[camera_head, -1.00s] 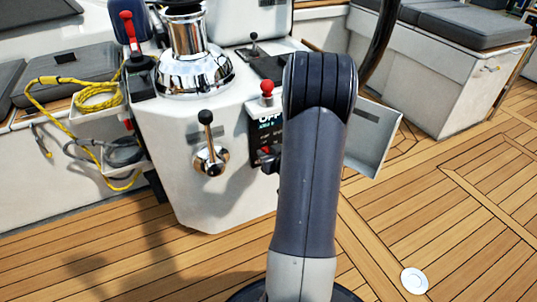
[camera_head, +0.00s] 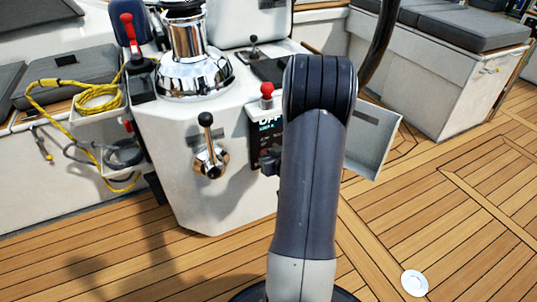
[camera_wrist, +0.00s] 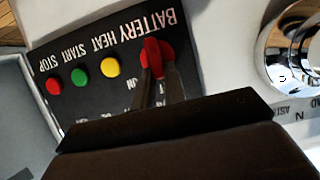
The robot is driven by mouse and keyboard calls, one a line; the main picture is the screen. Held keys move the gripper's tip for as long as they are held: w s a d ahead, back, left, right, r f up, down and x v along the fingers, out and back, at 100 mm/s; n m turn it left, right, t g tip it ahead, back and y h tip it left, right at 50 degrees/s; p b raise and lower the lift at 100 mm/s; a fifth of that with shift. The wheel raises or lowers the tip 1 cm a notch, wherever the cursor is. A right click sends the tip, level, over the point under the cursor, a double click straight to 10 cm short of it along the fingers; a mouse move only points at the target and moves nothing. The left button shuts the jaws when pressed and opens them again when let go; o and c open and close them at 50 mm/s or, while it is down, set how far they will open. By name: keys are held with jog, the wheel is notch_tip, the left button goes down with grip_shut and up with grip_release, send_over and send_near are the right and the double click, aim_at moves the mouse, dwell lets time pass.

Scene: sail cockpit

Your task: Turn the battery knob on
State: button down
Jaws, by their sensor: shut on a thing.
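The red battery knob (camera_wrist: 153,56) sits on the black switch panel (camera_wrist: 98,42) in the wrist view, under the word BATTERY, which appears upside down. My gripper (camera_wrist: 159,82) is shut on this knob, with its two dark fingers at either side. The knob looks tilted in the picture, and its exact setting is hard to read because the fingers cover the small labels below it. In the head view, part of the dark panel (camera_head: 266,130) shows to the left of my arm; the knob itself is hidden there.
Yellow (camera_wrist: 110,67), green (camera_wrist: 79,77) and red (camera_wrist: 53,86) buttons lie left of the knob. A chrome lever (camera_head: 209,155) stands left of the panel, and a red-topped lever (camera_head: 267,91) is above it. An open panel door (camera_head: 376,145) is at right.

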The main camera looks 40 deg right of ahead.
jog(key=shift+r, duration=0.15)
jog(key=f+m+t+y+p, duration=0.1)
jog(key=m+y+p, duration=0.1)
jog(key=m+p, duration=0.1)
jog(key=d+f+m+t+y+p, duration=0.1)
jog(key=m+t+y+p, duration=0.1)
jog(key=m, duration=0.3)
jog(key=d+m+t+y+p, duration=0.1)
jog(key=m+p, duration=0.3)
jog(key=m, duration=0.1)
jog(key=shift+s+d+f+y, duration=0.25)
jog(key=shift+f+y, duration=0.15)
jog(key=shift+m+t, duration=0.3)
dwell(0.4)
jog(key=c, duration=1.5)
grip_release()
jog(key=shift+o, duration=0.2)
